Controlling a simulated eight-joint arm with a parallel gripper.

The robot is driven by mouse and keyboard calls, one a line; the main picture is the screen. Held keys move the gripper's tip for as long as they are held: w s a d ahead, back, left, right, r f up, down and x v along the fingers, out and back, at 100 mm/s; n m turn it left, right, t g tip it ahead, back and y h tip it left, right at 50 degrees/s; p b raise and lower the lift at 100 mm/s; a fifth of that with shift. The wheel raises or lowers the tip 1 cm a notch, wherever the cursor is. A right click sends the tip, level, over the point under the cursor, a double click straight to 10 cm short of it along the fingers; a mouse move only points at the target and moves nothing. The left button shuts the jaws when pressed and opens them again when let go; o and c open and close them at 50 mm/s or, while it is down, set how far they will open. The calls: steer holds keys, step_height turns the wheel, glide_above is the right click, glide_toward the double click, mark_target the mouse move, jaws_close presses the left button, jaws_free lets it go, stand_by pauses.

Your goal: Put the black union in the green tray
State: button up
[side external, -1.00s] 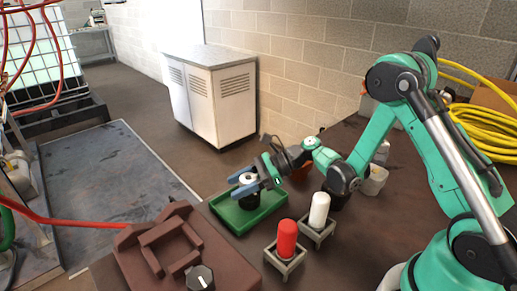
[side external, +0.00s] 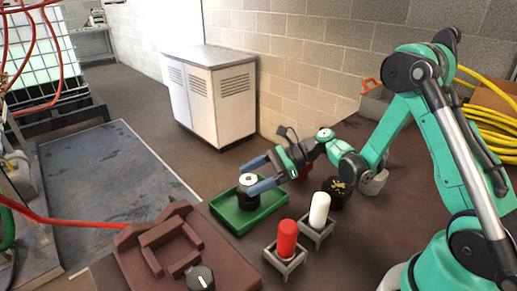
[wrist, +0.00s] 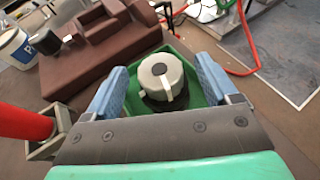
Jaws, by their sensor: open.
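The green tray (side external: 238,226) lies on the brown table in the side view. It also shows in the wrist view (wrist: 182,46). A round piece with a black body and pale top (side external: 248,186), which looks like the black union, stands upright in the tray. In the wrist view its pale top (wrist: 160,76) is between my fingers, with the dark body partly hidden below. My gripper (side external: 257,175) is open, its blue fingers to either side of the piece. In the wrist view a gap shows between the piece and my gripper (wrist: 160,88).
A red cylinder (side external: 287,238) and a white cylinder (side external: 319,210) stand in square holders right of the tray. A dark round object with yellow marks (side external: 337,190) stands behind them. A brown fixture block (side external: 165,250) is at front left.

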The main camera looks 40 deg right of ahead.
steer(key=v, duration=0.8)
steer(key=s+a+r+n+h, duration=0.2)
steer(key=n+h, duration=0.4)
steer(key=n, duration=0.6)
steer(key=s+a+r+n+h, duration=0.3)
steer(key=s+n+h, duration=0.1)
steer(key=n, duration=0.7)
steer(key=shift+s+r+n+t+h, duration=0.3)
steer(key=shift+n+h, duration=0.1)
steer(key=shift+h, duration=0.5)
